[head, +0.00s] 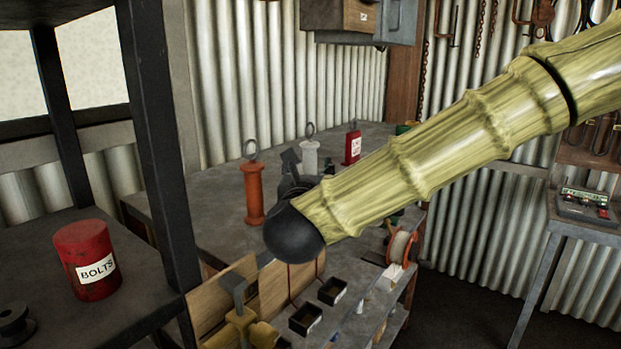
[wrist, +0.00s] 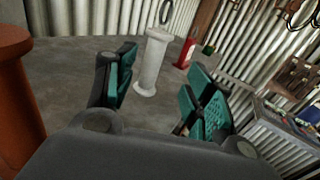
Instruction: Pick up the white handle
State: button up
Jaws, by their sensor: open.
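The white handle (head: 309,156) stands upright on the grey workbench, with a metal ring at its top. In the wrist view the white handle (wrist: 154,62) shows ahead of my gripper, its base in line with the gap between the fingers. My gripper (wrist: 160,98) is open, with teal pads on its two fingers and nothing between them. In the head view my gripper (head: 290,172) is mostly hidden behind my arm, just left of the white handle.
An orange handle (head: 253,190) with a ring stands close on the left, also large in the wrist view (wrist: 18,100). A red tagged object (head: 352,147) stands to the right. The workbench (head: 215,205) is bare around the handles. A red bolts can (head: 86,258) sits on the left shelf.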

aim_at(309, 162)
jog(key=shift+w+f, duration=0.1)
jog(key=shift+f, duration=0.45)
jog(key=w+p, duration=0.1)
jog(key=w, duration=0.4)
jog(key=shift+w+d+r+p, duration=0.1)
jog(key=shift+w+d+p, duration=0.05)
jog(key=shift+p, duration=0.15)
jog(key=shift+w+p, duration=0.4)
jog(key=shift+w, duration=0.1)
jog(key=w+p, duration=0.1)
jog(key=w, duration=0.2)
jog(key=shift+p, duration=0.4)
jog(key=shift+w, duration=0.7)
jog(key=c, duration=1.2)
